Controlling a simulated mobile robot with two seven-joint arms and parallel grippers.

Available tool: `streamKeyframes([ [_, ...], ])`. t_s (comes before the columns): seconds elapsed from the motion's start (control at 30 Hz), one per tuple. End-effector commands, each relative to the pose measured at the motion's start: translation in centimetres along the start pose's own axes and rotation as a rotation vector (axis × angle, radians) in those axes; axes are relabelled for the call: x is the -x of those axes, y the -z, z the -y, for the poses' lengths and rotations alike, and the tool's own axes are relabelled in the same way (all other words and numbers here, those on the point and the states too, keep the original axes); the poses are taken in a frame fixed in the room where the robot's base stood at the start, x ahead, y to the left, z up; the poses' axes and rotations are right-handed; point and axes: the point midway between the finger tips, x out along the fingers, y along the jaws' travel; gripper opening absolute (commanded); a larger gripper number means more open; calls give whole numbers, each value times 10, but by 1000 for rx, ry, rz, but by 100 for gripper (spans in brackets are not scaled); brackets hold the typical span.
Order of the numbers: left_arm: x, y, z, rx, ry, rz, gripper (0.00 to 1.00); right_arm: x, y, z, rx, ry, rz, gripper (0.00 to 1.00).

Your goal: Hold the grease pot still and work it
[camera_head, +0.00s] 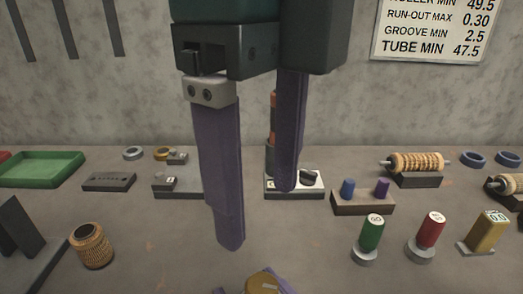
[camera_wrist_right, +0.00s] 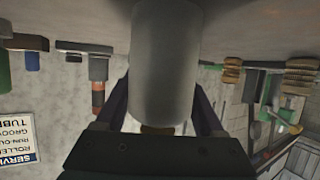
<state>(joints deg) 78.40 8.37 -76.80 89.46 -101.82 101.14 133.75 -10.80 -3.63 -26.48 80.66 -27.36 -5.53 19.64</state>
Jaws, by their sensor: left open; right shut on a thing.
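The grease pot (camera_wrist_right: 163,60) is a plain grey cylinder in the right wrist view, with a brass-coloured part (camera_wrist_right: 158,130) at its lower end in that picture. My right gripper (camera_wrist_right: 160,105) is shut on it, one dark finger on each side. In the head view only a round brass-coloured top (camera_head: 263,284) shows at the bottom edge, with bits of purple finger beside it; the rest is cut off. My left gripper (camera_head: 258,217) is open and empty. Its two long purple fingers point down above and behind the brass top, apart from it.
Behind stand a green tray (camera_head: 42,169), a block with blue and purple pegs (camera_head: 362,203) and a ribbed roller on a stand (camera_head: 417,163). Green (camera_head: 371,233), red (camera_head: 430,231) and yellow (camera_head: 487,231) pieces stand at right. A ribbed tube (camera_head: 92,246) stands at left.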

Motion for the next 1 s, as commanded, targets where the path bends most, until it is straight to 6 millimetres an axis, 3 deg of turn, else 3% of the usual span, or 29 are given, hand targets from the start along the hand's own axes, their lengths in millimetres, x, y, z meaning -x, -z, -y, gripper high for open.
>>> streamKeyframes([
  [0.37, -9, 0, 0, 113, -2, 0, 71, 0, 0, 0, 0, 0, 0, 0],
  [0.47, -22, 0, 0, 114, -4, -1, 71, 0, 0, 0, 0, 0, 0, 0],
  [0.8, -92, 0, -1, 113, -4, 0, 71, 0, 0, 0, 0, 0, 0, 0],
  [1.0, -117, 0, 0, 112, -1, 1, 71, 0, 0, 0, 0, 0, 0, 0],
])
